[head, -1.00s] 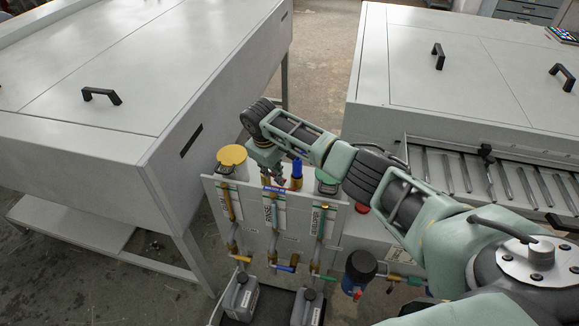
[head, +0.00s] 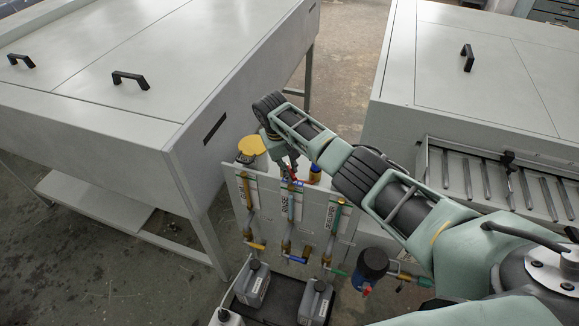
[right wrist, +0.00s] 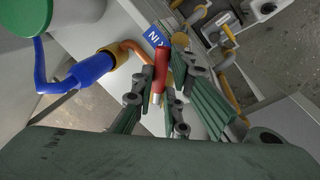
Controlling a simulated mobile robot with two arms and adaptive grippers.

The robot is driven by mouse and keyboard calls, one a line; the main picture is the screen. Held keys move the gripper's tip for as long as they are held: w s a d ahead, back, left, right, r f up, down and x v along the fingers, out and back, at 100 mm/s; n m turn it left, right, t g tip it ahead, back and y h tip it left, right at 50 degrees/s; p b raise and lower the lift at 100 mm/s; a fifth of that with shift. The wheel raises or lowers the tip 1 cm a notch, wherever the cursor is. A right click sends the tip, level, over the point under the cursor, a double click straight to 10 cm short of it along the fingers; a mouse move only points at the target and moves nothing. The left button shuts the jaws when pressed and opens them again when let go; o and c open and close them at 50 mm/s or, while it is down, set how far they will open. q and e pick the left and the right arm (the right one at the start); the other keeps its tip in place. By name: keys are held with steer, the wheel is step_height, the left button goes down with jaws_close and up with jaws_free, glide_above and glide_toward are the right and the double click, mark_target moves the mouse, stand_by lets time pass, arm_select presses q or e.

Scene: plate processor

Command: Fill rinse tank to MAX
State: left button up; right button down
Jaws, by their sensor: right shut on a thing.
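My right gripper (head: 291,173) is at the top edge of the white valve panel (head: 343,196), over its middle, blue-marked column. In the right wrist view its fingers (right wrist: 162,88) are shut on a small red handle (right wrist: 160,72). A blue label (right wrist: 156,38) is just beyond it. The RINSE label (head: 284,206) stands beside the middle sight tube (head: 291,212); I cannot read its level or a MAX mark. A blue-handled valve (head: 295,259) is at that column's bottom. A blue pipe (right wrist: 90,69) with a brass fitting shows behind the panel. My left gripper is out of view.
Yellow (head: 256,246) and green (head: 338,272) valve handles flank the blue one. Grey jugs (head: 254,284) stand below the panel. A dark filter housing (head: 371,264) is to the right. Large white cabinets stand left (head: 110,95) and right (head: 470,75).

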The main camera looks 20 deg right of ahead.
steer(key=c, duration=1.8)
jaws_free()
steer(key=shift+o, duration=0.2)
step_height(320, 180, up, 12)
steer(key=a, duration=0.2)
steer(key=shift+a, duration=0.15)
steer(key=shift+f, duration=0.1)
